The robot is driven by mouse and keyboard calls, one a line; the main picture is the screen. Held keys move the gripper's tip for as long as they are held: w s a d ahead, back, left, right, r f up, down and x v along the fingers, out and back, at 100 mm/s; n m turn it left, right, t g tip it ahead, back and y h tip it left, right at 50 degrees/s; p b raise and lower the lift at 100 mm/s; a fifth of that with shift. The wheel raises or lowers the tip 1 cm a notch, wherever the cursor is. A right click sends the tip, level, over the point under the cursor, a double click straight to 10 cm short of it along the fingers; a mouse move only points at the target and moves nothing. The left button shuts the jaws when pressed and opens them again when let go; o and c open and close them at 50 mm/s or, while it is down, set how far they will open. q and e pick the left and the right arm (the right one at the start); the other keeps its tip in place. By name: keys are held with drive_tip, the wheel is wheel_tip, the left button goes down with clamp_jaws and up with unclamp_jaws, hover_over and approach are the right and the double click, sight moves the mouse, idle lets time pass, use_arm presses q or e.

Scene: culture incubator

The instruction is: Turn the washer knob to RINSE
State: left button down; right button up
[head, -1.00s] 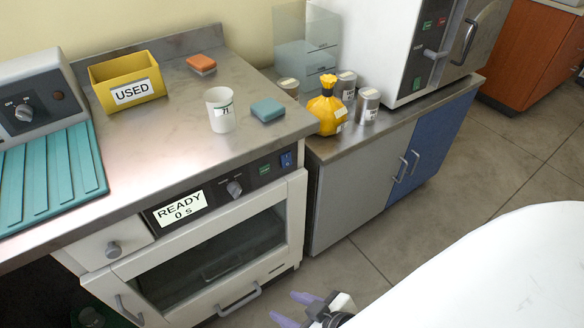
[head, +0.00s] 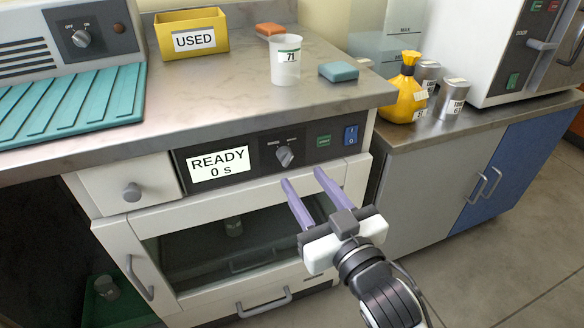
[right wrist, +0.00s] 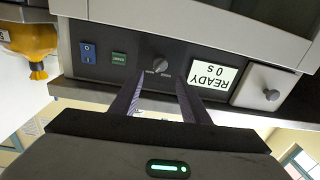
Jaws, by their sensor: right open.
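The washer knob (head: 284,156) is a small grey dial on the dark panel of the washer (head: 250,230), between the display (head: 218,164) reading "READY 0 s" and a green button (head: 323,142). The lettering by the knob is too small to read. My right gripper (head: 302,181) is open and empty, its two purple fingers pointing at the panel, just below and right of the knob in the head view. In the right wrist view, upside down, the knob (right wrist: 160,64) lies between and beyond the fingertips, apart from them. My left gripper is not in view.
A blue rocker switch (head: 351,135) sits right of the green button. On the counter above stand a cup (head: 285,62) labelled 71, a blue sponge (head: 338,72) and a yellow USED bin (head: 192,36). A drawer knob (head: 131,192) sticks out at the left.

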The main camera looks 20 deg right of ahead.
sight(289, 161)
drive_tip(key=w, duration=0.4)
drive_tip(key=w+b, duration=0.1)
drive_tip(key=w, duration=0.2)
drive_tip(key=shift+a, duration=0.35)
